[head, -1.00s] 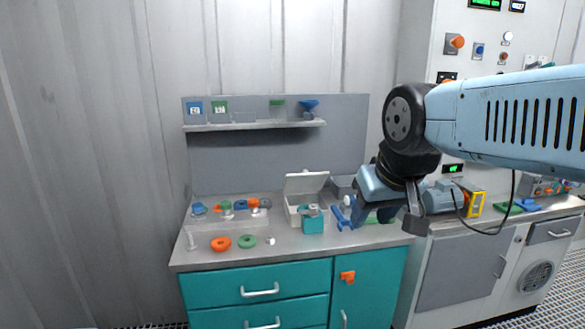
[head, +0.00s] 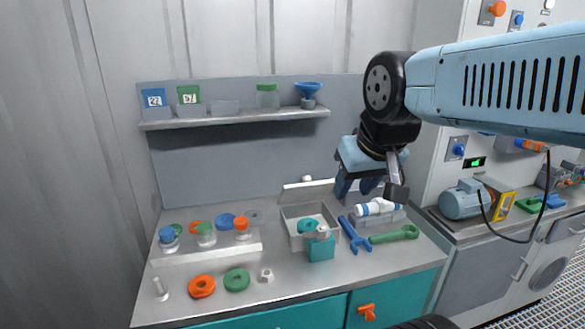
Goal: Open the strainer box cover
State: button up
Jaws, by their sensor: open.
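A light grey box (head: 291,241) stands on the workbench, with a teal ring and other small parts visible inside. Its pale cover (head: 306,190) is raised at the back edge, leaving the inside in view; a small round knob shows at the cover's top. I take this to be the strainer box. A teal block (head: 321,249) stands at the box's front right. My gripper (head: 356,190) is open, fingers down, to the right of the raised cover and behind the white cylinder with blue bands (head: 377,207). Whether a finger touches the cover or anything else, I cannot tell.
Orange (head: 202,287) and green (head: 237,280) rings lie at front left, near a rack (head: 205,254) of capped parts. A shelf (head: 235,118) with containers hangs behind.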

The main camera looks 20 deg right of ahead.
jog(key=shift+w+d, duration=0.1)
jog(key=shift+w, duration=0.3)
jog(key=shift+o, duration=0.4)
jog(key=shift+o, duration=0.8)
jog(key=shift+w+r, duration=0.15)
jog(key=shift+r, duration=0.05)
jog(key=w+d+r+g, duration=0.1)
jog(key=w+r+g, duration=0.25)
jog(key=w, duration=0.95)
jog(key=n+g+y, duration=0.1)
jog(key=g+y, duration=0.1)
send_near(305, 188)
jog(key=w+d+r, duration=0.2)
jog(key=w+r, duration=0.3)
jog(key=f, duration=0.4)
jog(key=a+f, duration=0.1)
jog(key=f, duration=0.8)
jog(key=shift+s+a+f, duration=0.1)
jog(key=shift+s+a, duration=0.05)
jog(key=shift+a, duration=0.1)
jog(key=shift+c, duration=0.4)
